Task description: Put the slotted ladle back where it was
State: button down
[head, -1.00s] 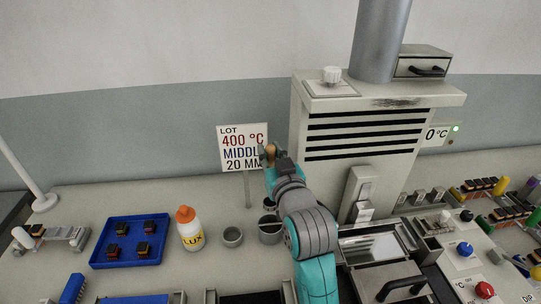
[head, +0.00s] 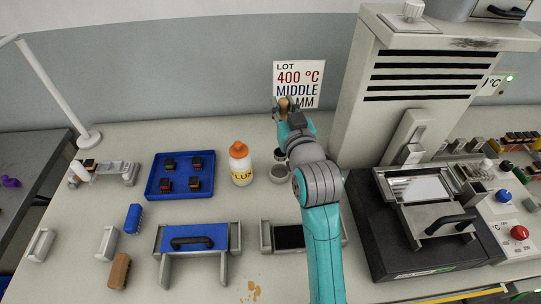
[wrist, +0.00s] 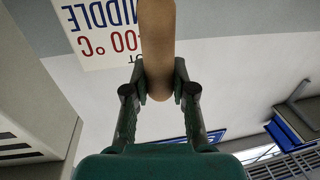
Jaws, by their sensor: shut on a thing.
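My gripper (head: 286,106) is raised in front of the lot sign, level with its lower edge. It is shut on a tan wooden handle (wrist: 157,45), which stands between the fingers in the wrist view; my gripper shows there too (wrist: 160,82). I take the handle to be the slotted ladle's, but its head is not visible. A small grey cup (head: 278,174) stands on the bench below my gripper. A second container (head: 280,155) behind it is mostly hidden by my arm.
The lot sign (head: 299,76) stands behind my gripper. A white bottle with an orange cap (head: 241,172) and a blue tray of dark parts (head: 168,187) are to the left. The furnace (head: 419,90) and solder bath (head: 413,187) are to the right.

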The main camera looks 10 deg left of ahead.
notch_tip(320, 180, down, 5)
jog(key=shift+a+r, duration=0.15)
jog(key=shift+f, duration=2.05)
jog(key=c, duration=1)
grip_release()
jog(key=shift+o, duration=0.2)
jog(key=shift+s+r, duration=0.1)
jog(key=shift+r, duration=0.1)
jog(key=v, duration=1.2)
